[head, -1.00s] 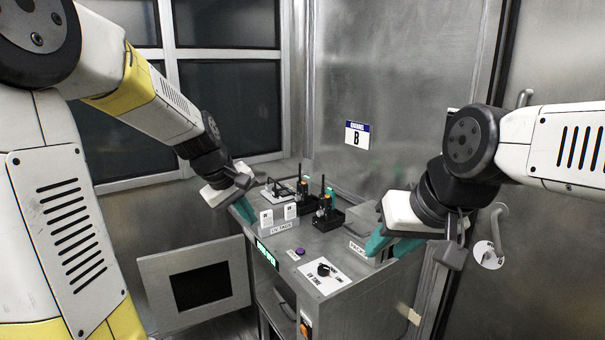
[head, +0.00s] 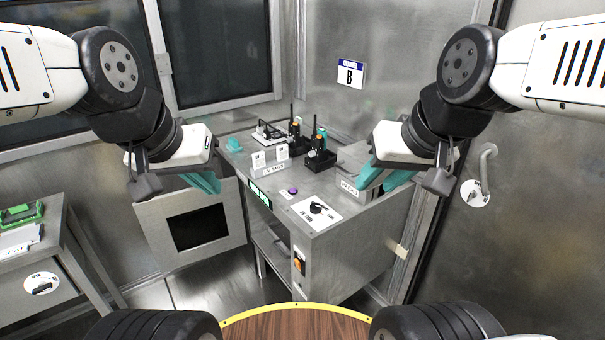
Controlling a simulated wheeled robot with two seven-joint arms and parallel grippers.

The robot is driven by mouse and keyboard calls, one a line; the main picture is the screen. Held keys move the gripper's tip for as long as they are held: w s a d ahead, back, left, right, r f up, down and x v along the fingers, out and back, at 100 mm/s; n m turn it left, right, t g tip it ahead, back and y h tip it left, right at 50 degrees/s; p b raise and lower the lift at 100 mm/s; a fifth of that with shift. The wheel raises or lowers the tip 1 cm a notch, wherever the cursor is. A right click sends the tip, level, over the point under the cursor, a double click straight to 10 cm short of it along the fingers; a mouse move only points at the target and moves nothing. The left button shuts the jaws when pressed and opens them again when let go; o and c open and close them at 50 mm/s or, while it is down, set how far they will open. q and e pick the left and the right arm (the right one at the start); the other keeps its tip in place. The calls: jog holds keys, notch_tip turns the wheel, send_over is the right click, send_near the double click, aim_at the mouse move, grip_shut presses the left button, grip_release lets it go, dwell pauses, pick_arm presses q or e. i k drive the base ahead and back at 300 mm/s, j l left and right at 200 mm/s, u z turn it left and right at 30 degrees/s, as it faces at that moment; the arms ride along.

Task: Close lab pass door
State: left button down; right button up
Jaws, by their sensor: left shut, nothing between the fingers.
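The lab pass door appears to be the small grey metal door (head: 152,224) with a dark window, left of the grey lab cabinet (head: 345,240). It stands swung out to the left, and the cabinet's side opening below the counter shows. My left gripper (head: 207,183) is shut and empty, just above and in front of the door's top edge; I cannot tell if it touches. My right gripper (head: 388,180) is at the right end of the counter by a labelled grey box (head: 350,187). Its teal fingers look apart, with nothing seen between them.
Several radios in black holders (head: 320,160), white tags (head: 270,158) and a purple button (head: 293,191) are on the counter. A side table (head: 60,240) with a green rack (head: 20,214) is at the left. A wall and handle (head: 487,165) bound the right. Floor shows between table and cabinet.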

aim_at(180, 228)
jog(key=i+j, duration=0.65)
jog(key=j, duration=0.15)
jog(key=i+j, duration=0.6)
jog(key=j, duration=0.2)
jog(key=u, duration=0.05)
